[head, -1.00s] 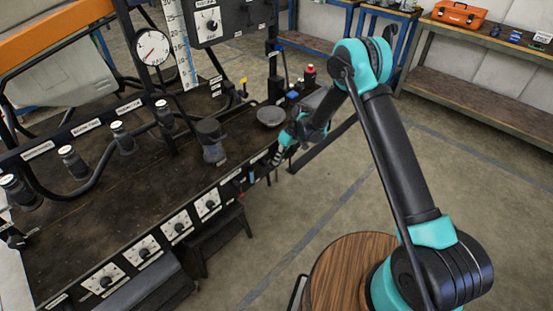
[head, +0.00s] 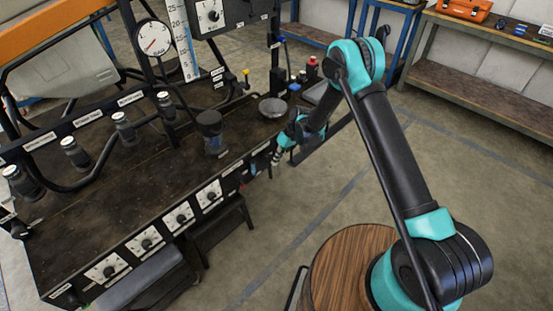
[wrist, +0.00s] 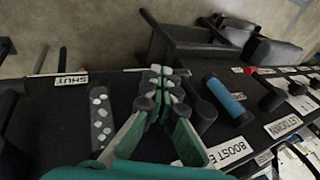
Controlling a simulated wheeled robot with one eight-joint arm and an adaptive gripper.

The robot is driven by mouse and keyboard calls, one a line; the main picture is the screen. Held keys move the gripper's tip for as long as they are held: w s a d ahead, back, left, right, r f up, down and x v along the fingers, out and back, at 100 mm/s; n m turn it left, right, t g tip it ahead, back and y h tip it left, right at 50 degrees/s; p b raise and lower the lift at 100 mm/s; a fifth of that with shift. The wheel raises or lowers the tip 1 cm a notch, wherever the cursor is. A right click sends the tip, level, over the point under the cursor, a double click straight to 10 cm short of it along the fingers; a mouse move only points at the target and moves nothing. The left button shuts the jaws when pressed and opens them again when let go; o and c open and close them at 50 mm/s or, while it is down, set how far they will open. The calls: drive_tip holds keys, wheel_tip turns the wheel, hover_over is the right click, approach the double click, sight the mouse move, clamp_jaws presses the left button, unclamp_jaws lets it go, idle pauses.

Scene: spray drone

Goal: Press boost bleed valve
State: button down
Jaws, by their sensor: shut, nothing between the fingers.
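In the wrist view, a white label starting "BOOST" (wrist: 212,156), partly cut off by my gripper, sits on the dark bench front. A black knob (wrist: 200,108) and a blue cylindrical handle (wrist: 226,98) stand close to it; I cannot tell for certain which one the label names. My gripper (wrist: 158,78) is shut and empty, its green and grey fingers together just left of the black knob. I cannot tell whether they touch it. In the head view, my gripper (head: 277,156) is small beside the bench's right front corner, and the valve is not clear there.
A "LETDOWN" label (wrist: 283,123) and a black lever (wrist: 271,98) lie to the right. A "SHUT" label (wrist: 72,79) is at left. The bench (head: 120,225) carries gauges, hoses and a metal bowl (head: 273,107). Open floor (head: 400,170) lies to its right.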

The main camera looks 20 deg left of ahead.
drive_tip(key=shift+s+a+f, duration=0.1)
drive_tip(key=shift+s+f, duration=0.05)
drive_tip(key=shift+s, duration=0.1)
idle(0.5)
drive_tip(key=shift+w, duration=0.1)
drive_tip(key=w+d, duration=0.8)
drive_tip(key=w, duration=0.3)
drive_tip(key=shift+w, duration=0.4)
